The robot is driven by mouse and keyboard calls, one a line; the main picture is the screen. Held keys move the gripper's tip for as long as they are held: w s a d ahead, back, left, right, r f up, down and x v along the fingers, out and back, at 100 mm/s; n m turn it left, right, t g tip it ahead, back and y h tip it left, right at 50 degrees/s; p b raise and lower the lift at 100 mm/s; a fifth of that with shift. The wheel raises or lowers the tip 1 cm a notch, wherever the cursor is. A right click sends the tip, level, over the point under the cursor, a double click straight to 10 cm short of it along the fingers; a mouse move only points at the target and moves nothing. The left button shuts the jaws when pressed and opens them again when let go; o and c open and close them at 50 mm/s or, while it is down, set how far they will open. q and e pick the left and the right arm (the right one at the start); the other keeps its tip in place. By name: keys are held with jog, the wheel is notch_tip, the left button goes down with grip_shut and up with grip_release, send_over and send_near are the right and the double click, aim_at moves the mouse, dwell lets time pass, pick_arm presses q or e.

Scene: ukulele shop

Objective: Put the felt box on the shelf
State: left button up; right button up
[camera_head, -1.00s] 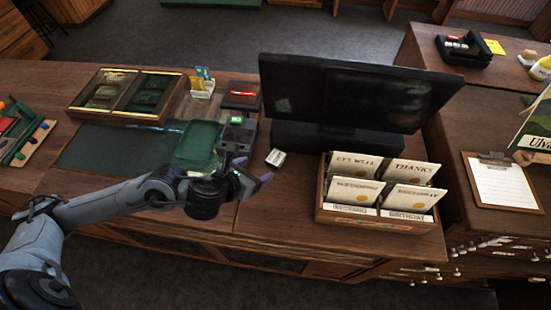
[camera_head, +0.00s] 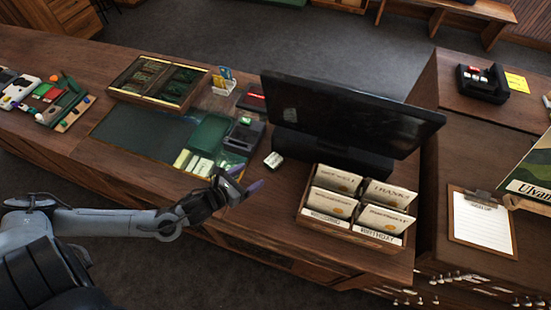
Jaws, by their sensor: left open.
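A dark green, box-like piece (camera_head: 208,134) lies on the wooden counter, left of the monitor. It may be the felt box, but I cannot tell for sure. My left gripper (camera_head: 243,181) is open and appears empty. It is near the counter's front edge, in front of the green piece and apart from it in the picture. No shelf can be made out with certainty. My right gripper is not in view.
A black monitor (camera_head: 345,120) and a card rack (camera_head: 352,230) stand right of my gripper. A wooden display case (camera_head: 160,80), a black card terminal (camera_head: 243,136) and pale cards (camera_head: 194,161) lie around the green piece. A clipboard (camera_head: 482,222) lies on the right counter.

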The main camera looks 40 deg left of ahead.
aim_at(269, 164)
pick_arm(q)
jog(key=x, duration=0.4)
jog(key=shift+w+d+f, duration=0.1)
jog(key=shift+w, duration=0.05)
jog(key=shift+x, duration=2.2)
jog(key=shift+w+f, duration=0.25)
jog(key=shift+w, duration=0.4)
jog(key=c, duration=1.2)
jog(key=shift+r, duration=0.15)
